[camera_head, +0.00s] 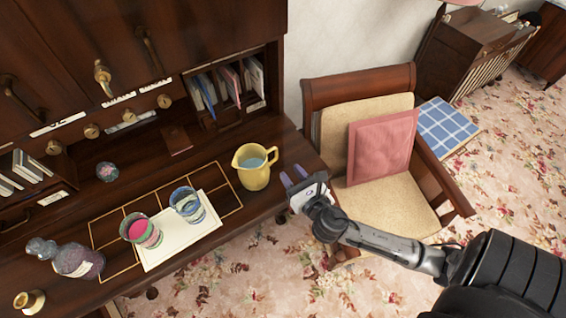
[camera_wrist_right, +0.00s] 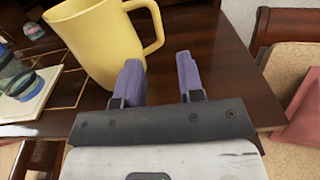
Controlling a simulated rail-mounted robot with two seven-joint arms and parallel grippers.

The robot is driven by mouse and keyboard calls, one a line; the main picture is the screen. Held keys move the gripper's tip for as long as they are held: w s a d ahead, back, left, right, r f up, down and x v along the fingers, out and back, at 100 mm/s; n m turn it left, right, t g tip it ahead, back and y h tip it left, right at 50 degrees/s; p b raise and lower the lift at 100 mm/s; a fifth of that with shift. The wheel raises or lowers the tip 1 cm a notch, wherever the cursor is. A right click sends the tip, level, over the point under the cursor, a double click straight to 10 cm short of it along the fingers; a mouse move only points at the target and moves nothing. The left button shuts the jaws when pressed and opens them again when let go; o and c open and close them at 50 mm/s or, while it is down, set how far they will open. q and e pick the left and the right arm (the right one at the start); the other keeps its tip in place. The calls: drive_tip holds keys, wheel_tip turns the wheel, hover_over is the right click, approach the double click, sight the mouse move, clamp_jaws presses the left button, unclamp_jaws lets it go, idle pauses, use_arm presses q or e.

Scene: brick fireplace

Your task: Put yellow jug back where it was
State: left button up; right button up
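The yellow jug (camera_head: 253,172) stands upright on the dark wooden desk near its right end, with pale liquid showing inside in the head view. My right gripper (camera_head: 294,179) is just right of the jug, at the desk's right end. In the right wrist view, its two purple fingers (camera_wrist_right: 161,80) are spread apart with nothing between them. The jug (camera_wrist_right: 92,40) is beyond and left of the fingers there, its handle close to the left finger; whether they touch is unclear. My left gripper is not in view.
A glass with pink contents (camera_head: 140,231) and a blue patterned glass (camera_head: 187,206) stand on a white sheet (camera_head: 181,240) left of the jug. A decanter (camera_head: 78,262) is at far left. A cushioned chair (camera_head: 383,226) stands right of the desk, close to my right arm.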

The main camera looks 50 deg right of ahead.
drive_tip(key=s+a+f+m+g+y, duration=0.1)
drive_tip(key=s+a+f+m+g, duration=0.2)
drive_tip(key=s+m, duration=0.3)
drive_tip(key=s+a+f+m+g+y, duration=0.2)
drive_tip(key=s+m+g, duration=0.4)
drive_tip(key=m, duration=0.8)
drive_tip(key=s+a+f+m+g+y, duration=0.1)
drive_tip(key=s+a+f+m+g, duration=0.3)
drive_tip(key=m, duration=0.7)
drive_tip(key=s+a+f, duration=0.1)
drive_tip(key=s+f, duration=0.1)
drive_tip(key=s, duration=0.1)
drive_tip(key=shift+s+g+y, duration=0.25)
drive_tip(key=shift+g+y, duration=0.15)
drive_tip(key=shift+a+r, duration=0.1)
drive_tip(key=shift+r, duration=0.05)
wheel_tip(320, 180, up, 21)
drive_tip(key=p, duration=2.1)
